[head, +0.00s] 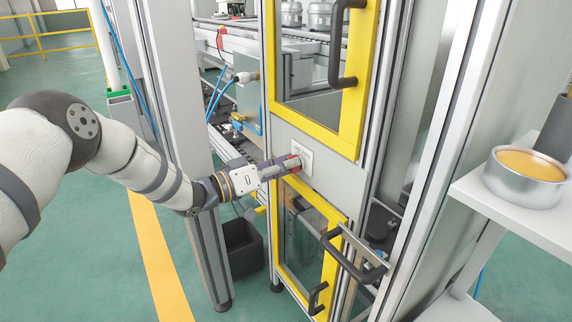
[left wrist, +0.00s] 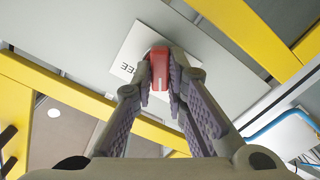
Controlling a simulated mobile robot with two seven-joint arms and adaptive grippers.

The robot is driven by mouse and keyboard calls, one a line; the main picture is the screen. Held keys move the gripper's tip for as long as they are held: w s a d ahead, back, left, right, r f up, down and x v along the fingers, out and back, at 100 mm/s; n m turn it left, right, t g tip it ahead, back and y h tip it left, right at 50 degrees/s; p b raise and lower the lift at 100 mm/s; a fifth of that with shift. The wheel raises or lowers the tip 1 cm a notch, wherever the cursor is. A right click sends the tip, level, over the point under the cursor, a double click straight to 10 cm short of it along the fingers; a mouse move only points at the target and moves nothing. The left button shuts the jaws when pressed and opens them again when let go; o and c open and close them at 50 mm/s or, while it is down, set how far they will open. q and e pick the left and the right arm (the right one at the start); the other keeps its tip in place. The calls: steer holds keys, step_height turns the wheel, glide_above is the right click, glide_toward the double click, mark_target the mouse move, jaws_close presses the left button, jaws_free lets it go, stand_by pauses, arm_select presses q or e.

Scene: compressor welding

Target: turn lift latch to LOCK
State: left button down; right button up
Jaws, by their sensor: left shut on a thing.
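The lift latch is a red knob on a white label plate (head: 303,157) on the grey panel between two yellow-framed doors. In the left wrist view the red latch (left wrist: 159,66) sits between my fingertips, in front of the label plate (left wrist: 135,50). My right gripper is not in view.
The upper yellow door (head: 352,130) and lower yellow door (head: 290,268) have black handles. A grey post (head: 185,130) stands close behind my left arm. A shelf (head: 500,200) with a round metal tin (head: 526,178) is at the right. Green floor is open at the lower left.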

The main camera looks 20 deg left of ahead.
arm_select(q)
steer(key=shift+w+r+n, duration=0.1)
steer(key=shift+r+n, duration=0.15)
steer(key=shift+n, duration=0.05)
steer(key=c, duration=1.6)
jaws_free()
steer(key=shift+d+f, duration=0.1)
steer(key=v, duration=1.2)
steer(key=shift+f, duration=0.1)
